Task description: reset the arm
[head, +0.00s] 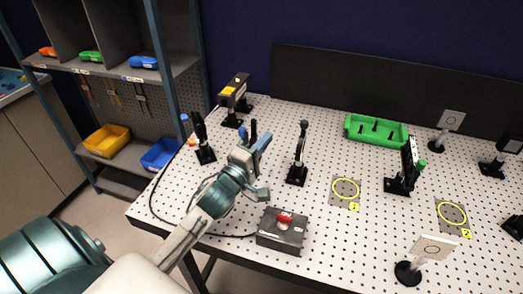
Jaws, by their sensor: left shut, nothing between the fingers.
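My left arm comes in from the lower left and reaches over the front left part of a white perforated table (330,245). My left gripper (262,143) is at the arm's end, above the table, with nothing held. It is between a black post mount (203,140) on the left and another black post mount (299,155) on the right. My right gripper is not in this view.
A grey box with a red top part (281,232) sits at the front edge. A green tray (376,131) is at the back. A shelf with coloured bins (108,140) is at the left.

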